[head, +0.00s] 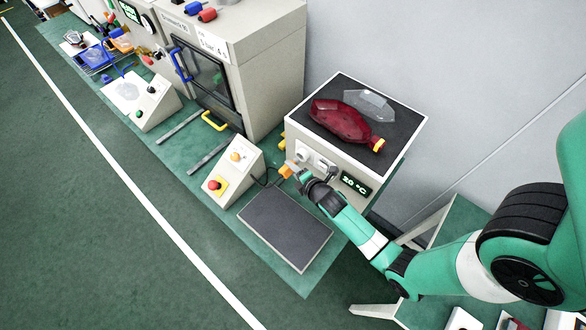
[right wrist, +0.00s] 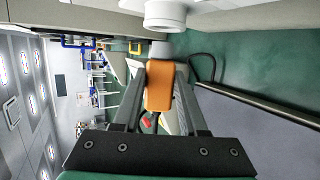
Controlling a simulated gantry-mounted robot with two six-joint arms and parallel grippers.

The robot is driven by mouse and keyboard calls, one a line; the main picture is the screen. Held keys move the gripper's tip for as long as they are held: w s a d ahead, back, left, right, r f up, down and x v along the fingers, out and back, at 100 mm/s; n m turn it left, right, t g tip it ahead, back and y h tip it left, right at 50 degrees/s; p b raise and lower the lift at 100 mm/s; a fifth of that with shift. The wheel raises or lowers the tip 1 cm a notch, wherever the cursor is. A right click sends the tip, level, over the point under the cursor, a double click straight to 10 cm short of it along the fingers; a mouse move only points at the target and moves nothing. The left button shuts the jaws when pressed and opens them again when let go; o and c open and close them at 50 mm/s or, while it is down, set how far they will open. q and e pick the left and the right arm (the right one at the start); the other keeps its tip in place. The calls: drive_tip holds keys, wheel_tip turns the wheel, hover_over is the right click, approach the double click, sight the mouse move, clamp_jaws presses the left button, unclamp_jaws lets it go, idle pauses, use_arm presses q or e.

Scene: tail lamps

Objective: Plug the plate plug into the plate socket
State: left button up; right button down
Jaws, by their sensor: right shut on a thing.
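The plate plug (right wrist: 159,86) is an orange block with a grey tip, and my right gripper (right wrist: 160,72) is shut on it. In the right wrist view its tip points at a white round socket (right wrist: 165,14), with a small gap showing between them. In the head view the orange plug (head: 286,171) and my right gripper (head: 294,173) are close in front of the white socket (head: 303,155) on the front of the white plate unit (head: 289,136). I cannot tell how well they line up. My left gripper is not in view.
The plate unit's dark top carries a red lamp (head: 340,119) and a clear lens (head: 371,103). A display (head: 355,184) is right of the sockets. Left is a button box (head: 232,172); a dark mat (head: 285,229) lies below. A dark cable (right wrist: 208,66) curves beside the plug.

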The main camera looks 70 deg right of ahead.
sight(298, 162)
drive_tip(key=shift+r, duration=0.1)
idle(0.4)
drive_tip(key=shift+s+d+p, duration=0.2)
drive_tip(key=shift+d+p, duration=0.45)
drive_tip(key=shift+p, duration=0.05)
drive_tip(key=shift+d, duration=0.1)
drive_tip(key=shift+s+d, duration=0.15)
drive_tip(key=shift+d, duration=0.1)
drive_tip(key=shift+s+d+p, duration=0.2)
drive_tip(key=shift+d+p, duration=0.35)
drive_tip(key=shift+d, duration=0.1)
drive_tip(key=shift+c, duration=1.8)
unclamp_jaws()
